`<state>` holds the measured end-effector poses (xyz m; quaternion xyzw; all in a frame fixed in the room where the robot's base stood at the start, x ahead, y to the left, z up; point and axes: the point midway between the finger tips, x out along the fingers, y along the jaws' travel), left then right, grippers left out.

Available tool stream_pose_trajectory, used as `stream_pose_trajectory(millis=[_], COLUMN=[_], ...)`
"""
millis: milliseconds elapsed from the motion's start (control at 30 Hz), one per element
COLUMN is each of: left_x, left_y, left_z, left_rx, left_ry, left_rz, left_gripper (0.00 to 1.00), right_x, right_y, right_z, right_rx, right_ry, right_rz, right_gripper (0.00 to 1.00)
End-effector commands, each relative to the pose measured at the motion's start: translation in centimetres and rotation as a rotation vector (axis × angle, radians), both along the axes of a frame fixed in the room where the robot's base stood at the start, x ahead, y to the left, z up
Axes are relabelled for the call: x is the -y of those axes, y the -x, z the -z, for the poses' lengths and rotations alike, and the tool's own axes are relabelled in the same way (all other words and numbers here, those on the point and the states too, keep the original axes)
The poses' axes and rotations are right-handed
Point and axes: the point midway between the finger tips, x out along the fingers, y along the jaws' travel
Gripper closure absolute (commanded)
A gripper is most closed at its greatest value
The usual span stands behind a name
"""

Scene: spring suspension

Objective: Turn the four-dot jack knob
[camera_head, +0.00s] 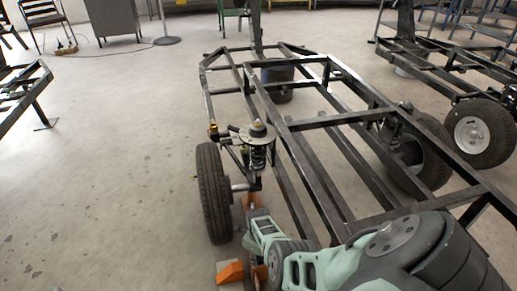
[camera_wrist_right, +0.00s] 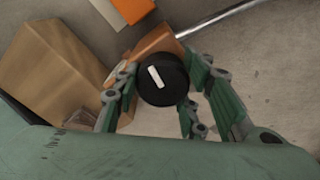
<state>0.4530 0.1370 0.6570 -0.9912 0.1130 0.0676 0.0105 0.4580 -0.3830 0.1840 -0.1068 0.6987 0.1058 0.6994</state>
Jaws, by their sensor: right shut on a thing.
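A black round knob (camera_wrist_right: 155,92) with one white bar on its face sits in the middle of the right wrist view. No dots can be made out on it. Orange jack metal (camera_wrist_right: 158,42) shows just behind it. My right gripper (camera_wrist_right: 164,78) has its green fingers on both sides of the knob and is shut on it. In the head view my right gripper (camera_head: 262,237) is low beside the wheel, near the orange jack (camera_head: 250,201), and the knob is hidden there. My left gripper is not in view.
A black frame (camera_head: 290,125) with a coil spring (camera_head: 258,155) and a tyre (camera_head: 213,195) stands above the jack. A brown block (camera_wrist_right: 60,62) lies left of the knob, and a metal rod (camera_wrist_right: 222,17) runs to the upper right.

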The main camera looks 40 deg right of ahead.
Motion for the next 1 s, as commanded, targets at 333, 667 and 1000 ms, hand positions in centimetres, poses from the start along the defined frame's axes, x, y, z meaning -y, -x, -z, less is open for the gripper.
stream_pose_trajectory(millis=[333,667,1000], left_x=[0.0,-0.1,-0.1], left_y=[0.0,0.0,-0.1], left_z=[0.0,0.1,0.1], left_rx=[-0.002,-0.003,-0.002], left_ry=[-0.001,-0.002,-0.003], left_rz=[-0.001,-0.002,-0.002], left_gripper=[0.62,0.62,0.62], right_x=[0.0,-0.1,-0.1], right_y=[0.6,0.3,0.1], right_z=[0.2,0.1,-1.0], right_rx=[-0.014,-0.007,-0.003], right_ry=[-0.003,-0.002,-0.001], right_rz=[0.0,-0.001,-0.001], right_gripper=[0.53,0.45,0.45])
